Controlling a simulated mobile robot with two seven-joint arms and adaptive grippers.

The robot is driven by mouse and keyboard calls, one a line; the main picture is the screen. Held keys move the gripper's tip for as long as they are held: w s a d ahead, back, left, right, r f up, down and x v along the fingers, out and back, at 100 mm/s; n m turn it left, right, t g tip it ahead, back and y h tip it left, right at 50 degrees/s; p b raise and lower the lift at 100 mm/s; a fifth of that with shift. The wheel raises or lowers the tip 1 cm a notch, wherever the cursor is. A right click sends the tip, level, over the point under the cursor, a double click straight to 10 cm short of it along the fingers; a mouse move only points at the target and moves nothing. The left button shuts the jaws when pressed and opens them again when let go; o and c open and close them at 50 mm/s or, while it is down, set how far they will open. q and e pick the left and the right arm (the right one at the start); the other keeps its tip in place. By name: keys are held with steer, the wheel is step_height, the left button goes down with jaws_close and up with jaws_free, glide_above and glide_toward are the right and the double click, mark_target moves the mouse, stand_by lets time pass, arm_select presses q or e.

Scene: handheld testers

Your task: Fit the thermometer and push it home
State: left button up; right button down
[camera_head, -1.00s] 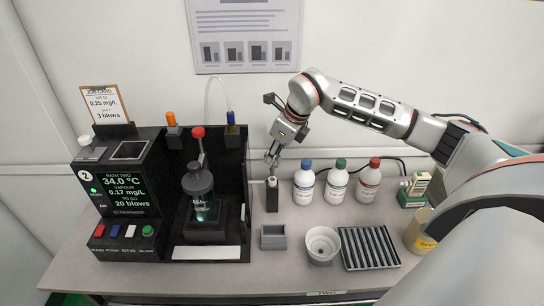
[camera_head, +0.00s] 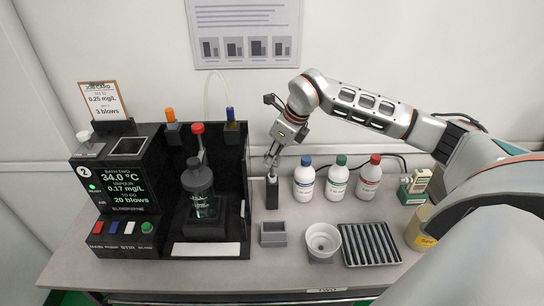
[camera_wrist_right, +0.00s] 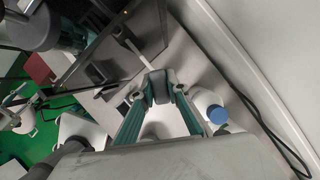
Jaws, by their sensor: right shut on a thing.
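My right gripper (camera_head: 271,163) is shut at the top of a small upright piece with a pale top (camera_head: 272,179) in a narrow black holder, right of the black tester (camera_head: 247,190). In the right wrist view the gripper's green fingers (camera_wrist_right: 160,88) close around a dark grey block. I cannot tell whether the held piece is the thermometer. My left gripper is not in view.
Three capped bottles, blue (camera_head: 304,182), green (camera_head: 337,183) and red (camera_head: 370,180), stand right of the holder. In front are a grey box (camera_head: 273,240), a white cup (camera_head: 309,246) and a ribbed rack (camera_head: 371,262). Coloured buttons (camera_head: 130,228) line the tester's front left.

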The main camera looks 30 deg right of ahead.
steer(key=shift+f, duration=0.45)
steer(key=shift+f+b, duration=0.55)
steer(key=shift+f, duration=0.1)
steer(key=c, duration=1.9)
jaws_free()
steer(key=v, duration=1.2)
